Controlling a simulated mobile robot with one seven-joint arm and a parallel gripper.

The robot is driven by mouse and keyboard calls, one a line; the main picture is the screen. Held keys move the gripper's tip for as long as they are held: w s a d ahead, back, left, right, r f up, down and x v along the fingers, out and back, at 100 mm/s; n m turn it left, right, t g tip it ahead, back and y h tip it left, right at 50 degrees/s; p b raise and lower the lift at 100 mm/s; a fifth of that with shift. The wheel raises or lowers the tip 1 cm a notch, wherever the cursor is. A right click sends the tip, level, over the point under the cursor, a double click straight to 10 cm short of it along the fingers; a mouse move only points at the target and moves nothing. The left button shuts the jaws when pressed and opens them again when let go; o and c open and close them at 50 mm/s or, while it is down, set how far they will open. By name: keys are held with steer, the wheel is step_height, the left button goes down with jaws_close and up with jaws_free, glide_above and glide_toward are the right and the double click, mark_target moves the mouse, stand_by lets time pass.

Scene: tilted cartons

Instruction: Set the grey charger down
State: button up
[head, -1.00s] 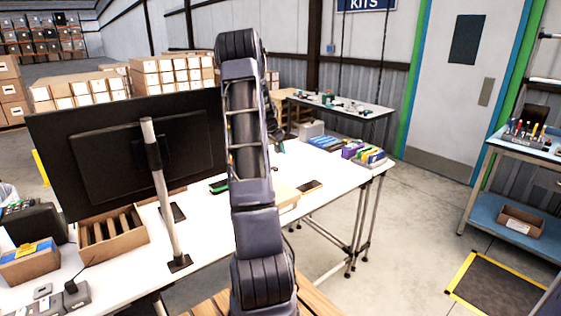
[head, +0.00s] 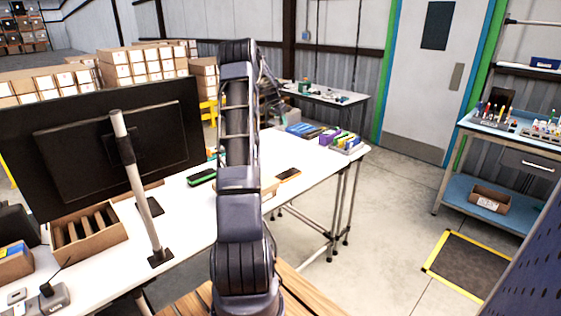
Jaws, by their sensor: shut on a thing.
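My arm rises through the middle of the head view and bends over at the top, covering part of the white table (head: 312,178). My gripper is hidden behind my own arm links, so neither its fingers nor anything in them shows. I cannot make out a grey charger near the arm's end. A small grey device (head: 52,302) with a black piece and a cable lies at the table's near left corner. I cannot tell whether it is a charger.
A large black monitor (head: 70,150) on a pole stands at left, with a slotted carton (head: 88,238) by it. A green-edged device (head: 201,177) and a dark phone-like item (head: 288,175) flank my arm. Colourful boxes (head: 338,138) sit at the far right end. Bare tabletop lies right of my arm.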

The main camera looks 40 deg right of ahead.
mark_target(283, 159)
step_height(283, 159, down, 20)
steer(key=shift+d+r, duration=0.1)
steer(key=shift+d, duration=0.05)
stand_by(0.5)
steer(key=o, duration=0.9)
steer(key=shift+f, duration=0.2)
steer(key=shift+o, duration=0.4)
steer(key=shift+r, duration=0.1)
steer(key=v, duration=1.2)
